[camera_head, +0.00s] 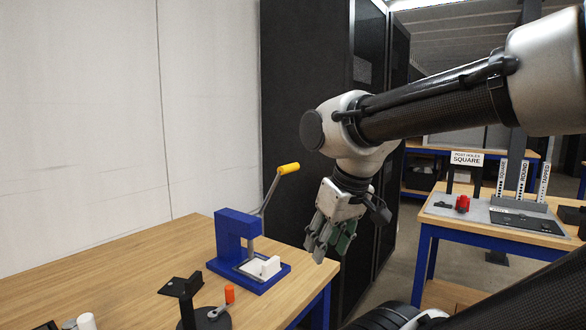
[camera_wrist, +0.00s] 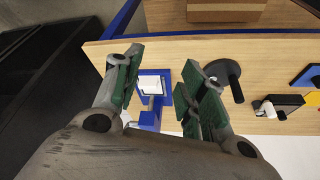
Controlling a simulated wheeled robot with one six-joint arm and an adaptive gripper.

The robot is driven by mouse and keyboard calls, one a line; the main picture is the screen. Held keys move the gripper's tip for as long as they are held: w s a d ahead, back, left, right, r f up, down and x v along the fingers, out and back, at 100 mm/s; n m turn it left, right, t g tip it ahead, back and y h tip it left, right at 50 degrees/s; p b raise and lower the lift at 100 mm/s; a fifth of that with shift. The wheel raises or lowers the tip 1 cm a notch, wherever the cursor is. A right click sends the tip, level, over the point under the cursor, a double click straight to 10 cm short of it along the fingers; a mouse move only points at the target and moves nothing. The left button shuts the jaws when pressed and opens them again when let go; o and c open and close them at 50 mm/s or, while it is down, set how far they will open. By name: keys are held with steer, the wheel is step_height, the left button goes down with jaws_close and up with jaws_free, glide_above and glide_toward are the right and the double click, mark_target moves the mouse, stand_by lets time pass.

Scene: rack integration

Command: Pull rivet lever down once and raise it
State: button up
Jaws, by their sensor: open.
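The rivet press (camera_head: 236,243) is a blue frame on a blue base, standing on the wooden bench in the head view. Its lever (camera_head: 270,192) is a grey rod that slants up to the right and ends in a yellow handle (camera_head: 289,168). A white block (camera_head: 262,267) sits on the press base. My gripper (camera_head: 318,249) hangs to the right of the press, below the yellow handle and apart from it. In the wrist view my gripper (camera_wrist: 157,92) is open and empty, with the press (camera_wrist: 150,115) seen beyond and between its green-padded fingers. The lever is not clear in the wrist view.
The wooden bench (camera_head: 130,275) holds a black stand (camera_head: 190,300) with an orange-topped piece (camera_head: 229,294) in front of the press. A tall black rack (camera_head: 305,100) rises behind my gripper. A second bench (camera_head: 470,235) with signs stands at the right.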

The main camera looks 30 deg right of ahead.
steer(key=w+d+r+m+g, duration=0.1)
steer(key=w+d+r+m, duration=0.1)
steer(key=w+r+m, duration=0.35)
steer(key=w+d+r+m, duration=0.2)
steer(key=w+r, duration=0.5)
steer(key=w, duration=0.2)
steer(key=w+d+r+m+g, duration=0.1)
steer(key=w+d+r+m, duration=0.15)
steer(key=w, duration=0.45)
steer(key=w+d+r+m, duration=0.2)
steer(key=w+d+m, duration=0.2)
steer(key=w, duration=0.2)
steer(key=shift+y, duration=0.4)
steer(key=x, duration=0.7)
steer(key=shift+w+d+f, duration=0.1)
steer(key=shift+w+f, duration=0.05)
steer(key=shift+c, duration=0.2)
jaws_close()
